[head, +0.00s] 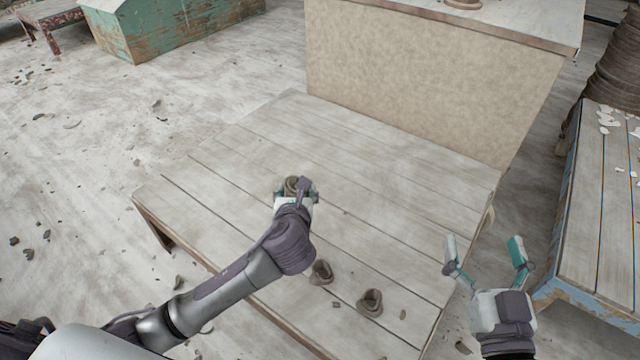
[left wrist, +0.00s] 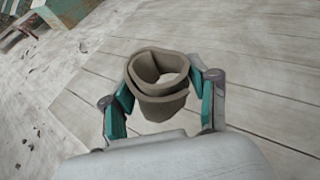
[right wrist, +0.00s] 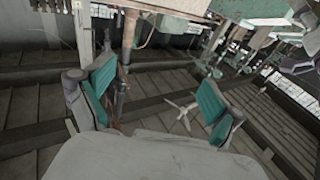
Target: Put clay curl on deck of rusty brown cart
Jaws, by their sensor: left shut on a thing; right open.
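My left gripper (head: 296,190) is shut on a grey-brown clay curl (head: 291,183), over the plank top of a low platform (head: 400,190). In the left wrist view the rolled curl (left wrist: 160,82) sits between the teal fingers (left wrist: 162,105), its open top showing. I cannot tell whether it touches the planks. Two other clay curls (head: 321,271) (head: 369,302) rest on the platform's near part. My right gripper (head: 488,255) is open and empty, right of the platform. No thing is clearly recognisable as the rusty brown cart; the platform has a brown edge (head: 150,222).
A large beige block (head: 430,80) with a pale top stands behind the platform. A blue-edged plank surface (head: 600,200) with pale scraps is at right. A green worn chest (head: 160,25) and a reddish low bench (head: 50,20) are at back left. Small debris lies on the floor.

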